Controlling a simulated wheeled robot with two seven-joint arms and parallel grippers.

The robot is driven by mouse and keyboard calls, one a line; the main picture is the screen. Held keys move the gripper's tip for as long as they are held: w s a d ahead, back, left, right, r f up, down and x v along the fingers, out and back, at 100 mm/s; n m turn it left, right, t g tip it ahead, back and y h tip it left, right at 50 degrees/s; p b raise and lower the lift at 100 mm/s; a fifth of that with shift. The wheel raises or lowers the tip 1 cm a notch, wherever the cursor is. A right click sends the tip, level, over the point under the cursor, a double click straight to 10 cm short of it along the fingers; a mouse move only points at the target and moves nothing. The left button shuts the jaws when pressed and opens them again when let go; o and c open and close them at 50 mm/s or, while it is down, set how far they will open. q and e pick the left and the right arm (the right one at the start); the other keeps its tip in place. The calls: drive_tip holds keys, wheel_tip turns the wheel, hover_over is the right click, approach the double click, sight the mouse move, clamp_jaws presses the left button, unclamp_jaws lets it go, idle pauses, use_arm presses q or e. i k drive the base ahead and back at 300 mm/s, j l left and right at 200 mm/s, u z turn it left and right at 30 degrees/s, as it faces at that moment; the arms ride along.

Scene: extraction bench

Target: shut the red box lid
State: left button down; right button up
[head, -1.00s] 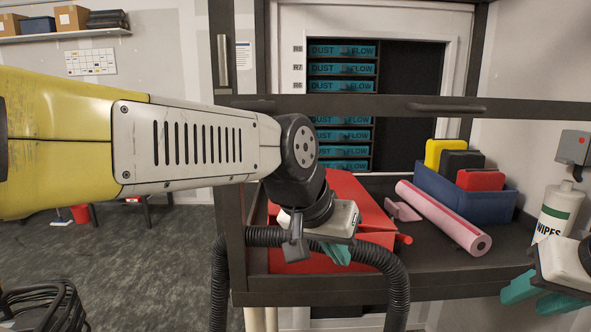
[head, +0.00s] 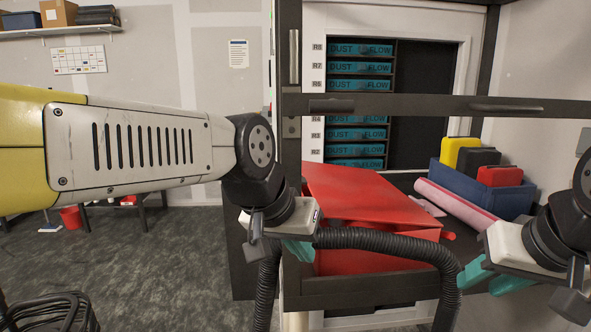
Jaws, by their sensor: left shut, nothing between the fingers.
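The red box (head: 350,262) sits on the dark bench, behind the black hose. Its red lid (head: 365,195) slopes over it, and the front edge looks slightly raised from the body; the hose and my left gripper hide part of the front. My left gripper (head: 299,250) is shut and empty, with its teal fingertips at the box's front left corner in the picture. I cannot tell whether it touches the box. My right gripper (head: 490,280) is at the lower right, apart from the box, with its teal fingers spread and nothing between them.
A thick black corrugated hose (head: 400,240) loops across the box front. A pink roll (head: 455,203) and a blue bin (head: 487,187) with yellow, black and red cases stand right of the box. A dark frame bar (head: 430,106) crosses above the bench.

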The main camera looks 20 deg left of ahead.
sight(342, 193)
drive_tip(key=k+j+u, duration=0.1)
drive_tip(key=j, duration=0.45)
drive_tip(key=j+u, duration=0.1)
drive_tip(key=j, duration=0.45)
drive_tip(key=i+j, duration=0.1)
drive_tip(key=j, duration=0.3)
drive_tip(key=i+j+u, duration=0.1)
drive_tip(key=j, duration=0.35)
drive_tip(key=i+j+z, duration=0.15)
drive_tip(key=i, duration=0.25)
drive_tip(key=i+j+z, duration=0.15)
drive_tip(key=i, duration=0.2)
